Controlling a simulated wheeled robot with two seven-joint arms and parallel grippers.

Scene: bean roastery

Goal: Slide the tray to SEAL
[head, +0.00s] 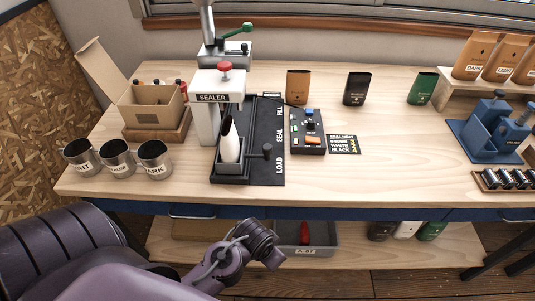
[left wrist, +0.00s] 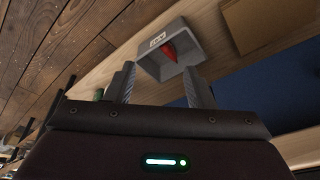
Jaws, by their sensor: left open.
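The dark tray (head: 232,181) sits at the front, LOAD end of the black track (head: 266,112), whose labels read LOAD, SEAL, FILL from front to back. An upright white pouch (head: 230,142) with a dark opening stands in the tray. A black knob handle (head: 267,151) rises on the tray's right side. The white SEALER (head: 207,115) with a red knob stands just behind and left of the tray. My left arm reaches in low, in front of the table edge, below the tray. In the left wrist view my left gripper (left wrist: 160,88) is open and empty. My right gripper is out of view.
Metal cups (head: 117,159) and an open cardboard box (head: 150,105) stand left of the sealer. A control panel (head: 307,131) and a small sign (head: 344,144) lie right of the track. A grey bin (head: 323,236) with a red item sits on the lower shelf.

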